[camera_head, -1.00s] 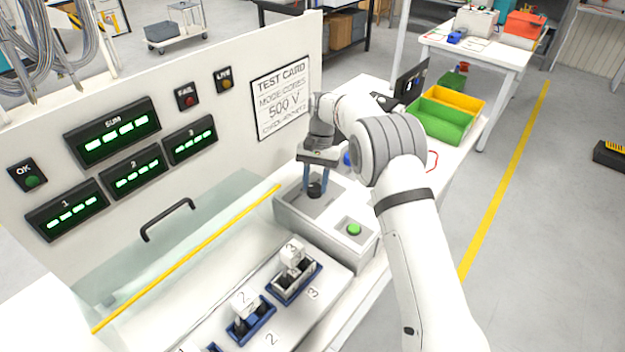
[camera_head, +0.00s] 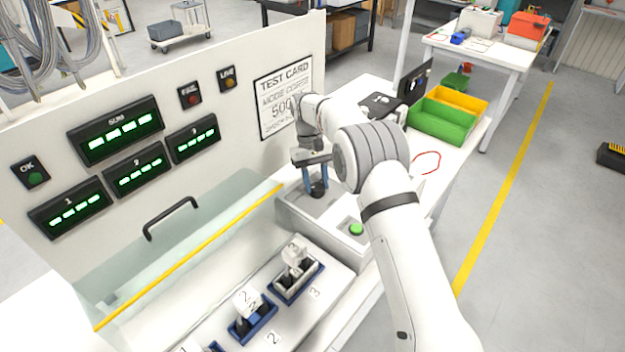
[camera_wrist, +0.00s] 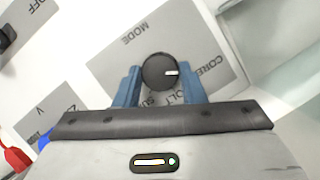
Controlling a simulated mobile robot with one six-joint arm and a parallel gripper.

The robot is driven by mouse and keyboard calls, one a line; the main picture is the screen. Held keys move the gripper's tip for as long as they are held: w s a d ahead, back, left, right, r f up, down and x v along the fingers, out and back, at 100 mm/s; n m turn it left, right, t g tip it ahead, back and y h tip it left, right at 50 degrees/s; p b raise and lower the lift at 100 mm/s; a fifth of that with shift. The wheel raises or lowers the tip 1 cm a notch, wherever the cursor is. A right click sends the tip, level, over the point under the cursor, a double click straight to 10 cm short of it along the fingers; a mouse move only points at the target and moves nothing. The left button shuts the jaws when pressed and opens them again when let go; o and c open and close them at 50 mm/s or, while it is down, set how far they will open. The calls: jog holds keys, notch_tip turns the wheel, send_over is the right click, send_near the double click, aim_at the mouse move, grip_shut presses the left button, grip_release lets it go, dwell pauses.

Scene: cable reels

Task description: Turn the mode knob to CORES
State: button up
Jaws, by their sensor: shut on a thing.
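The mode knob (camera_wrist: 158,68) is round and black, on a grey plate marked MODE (camera_wrist: 120,48). Its white line is on the right side and points toward the word CORES (camera_wrist: 202,68). Another label below the knob is partly hidden by my gripper. My gripper (camera_wrist: 160,84) is shut on the knob, one blue finger on each side. In the head view my gripper (camera_head: 317,184) points down at the dark knob (camera_head: 318,190) on the grey control box (camera_head: 290,215).
A green button (camera_head: 356,229) sits on the same box, near my gripper. A test card (camera_head: 285,97) hangs on the panel behind. Numbered blue fixtures (camera_head: 296,282) are in front. In the wrist view an OFF label (camera_wrist: 38,14) and red and blue parts lie to the left.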

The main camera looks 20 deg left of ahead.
jog(key=shift+w+d, duration=0.15)
jog(key=o, duration=0.9)
jog(key=shift+f, duration=0.15)
jog(key=shift+o, duration=0.4)
jog(key=v, duration=0.6)
jog(key=shift+w+b, duration=0.1)
jog(key=shift+b, duration=0.3)
jog(key=shift+v, duration=0.95)
